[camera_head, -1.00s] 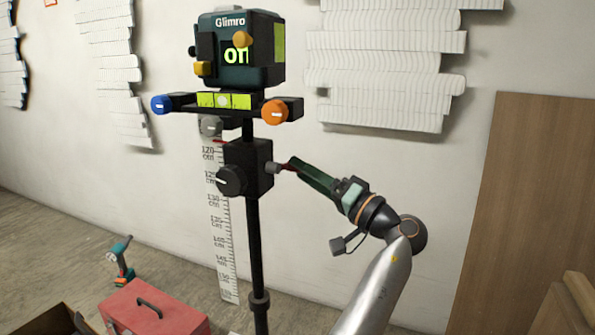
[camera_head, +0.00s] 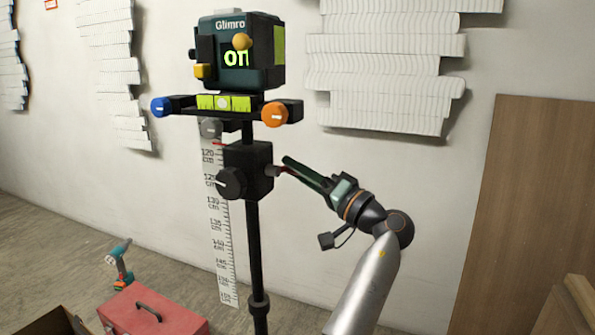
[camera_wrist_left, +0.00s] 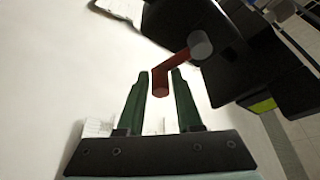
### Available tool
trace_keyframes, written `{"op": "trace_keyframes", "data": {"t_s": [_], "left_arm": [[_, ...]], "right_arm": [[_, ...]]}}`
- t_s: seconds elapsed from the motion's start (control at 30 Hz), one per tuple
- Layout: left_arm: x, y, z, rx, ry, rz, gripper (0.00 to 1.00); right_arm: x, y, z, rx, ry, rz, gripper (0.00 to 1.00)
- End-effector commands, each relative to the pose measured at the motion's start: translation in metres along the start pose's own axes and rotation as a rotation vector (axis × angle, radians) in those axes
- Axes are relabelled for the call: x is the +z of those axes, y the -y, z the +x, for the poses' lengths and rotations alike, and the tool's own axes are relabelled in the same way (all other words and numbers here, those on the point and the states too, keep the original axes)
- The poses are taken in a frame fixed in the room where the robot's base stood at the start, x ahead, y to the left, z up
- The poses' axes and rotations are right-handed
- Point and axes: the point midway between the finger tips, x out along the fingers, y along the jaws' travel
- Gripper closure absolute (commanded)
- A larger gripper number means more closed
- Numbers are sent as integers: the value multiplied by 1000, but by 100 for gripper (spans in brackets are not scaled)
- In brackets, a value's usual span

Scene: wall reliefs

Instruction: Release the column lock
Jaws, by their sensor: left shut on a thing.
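A black clamp block (camera_head: 248,170) sits on a dark upright column (camera_head: 254,235). A small red lever (camera_head: 282,170) on a grey pivot sticks out from its right side. In the left wrist view the bent red lever (camera_wrist_left: 170,72) runs from a grey round end down between the green fingers. My left gripper (camera_head: 289,168) comes in from the lower right and is shut on this lever (camera_wrist_left: 161,82). The fingers partly hide the lever in the head view. A black knob (camera_head: 231,183) is on the block's front left. My right gripper is not in view.
A device (camera_head: 238,52) reading "on" tops the column, above a bar with a blue knob (camera_head: 161,107) and an orange knob (camera_head: 274,114). A ruler (camera_head: 222,240) stands behind. A red toolbox (camera_head: 160,315) and a drill (camera_head: 119,265) are low left.

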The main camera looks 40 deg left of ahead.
Motion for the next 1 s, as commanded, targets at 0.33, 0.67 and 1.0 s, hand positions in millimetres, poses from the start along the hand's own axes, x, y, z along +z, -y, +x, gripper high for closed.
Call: {"op": "trace_keyframes", "data": {"t_s": [0.33,0.67,1.0], "left_arm": [[1,-1,-1,-8,1,-17,100],[-6,4,2,-92,1,-213,100],[-9,9,3,-109,4,-264,100]], "right_arm": [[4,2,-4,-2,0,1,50],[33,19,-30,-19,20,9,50],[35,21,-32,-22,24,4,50]]}}
